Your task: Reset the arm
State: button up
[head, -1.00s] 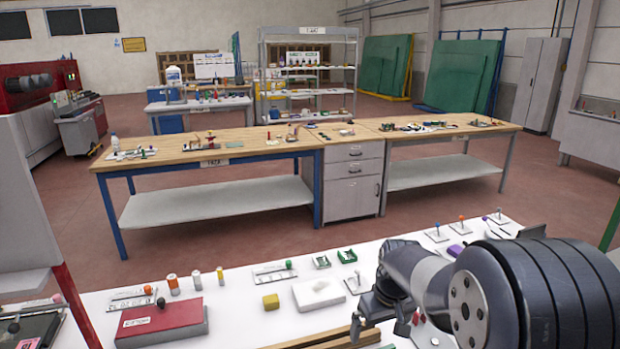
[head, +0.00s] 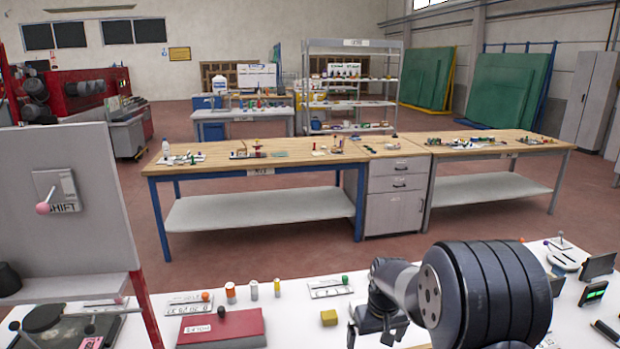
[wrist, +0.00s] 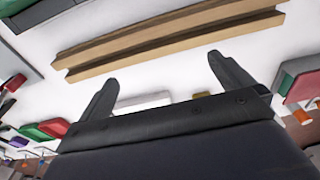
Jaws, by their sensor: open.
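My gripper (head: 378,330) shows in the head view at the lower middle, over the white table, partly hidden by my own arm. In the wrist view my gripper (wrist: 168,88) has its two dark fingers spread wide apart with nothing between them. The fingertips point toward a long tan grooved bar (wrist: 170,40) lying on the white surface beyond them.
The white table (head: 290,318) carries a red box (head: 222,328), a yellow block (head: 328,317) and several small bottles. A grey panel with a pink-knobbed lever (head: 44,208) stands at left. A wooden workbench (head: 270,158) stands beyond, with open floor between.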

jog(key=shift+f+p, duration=0.4)
jog(key=shift+f, duration=2.7)
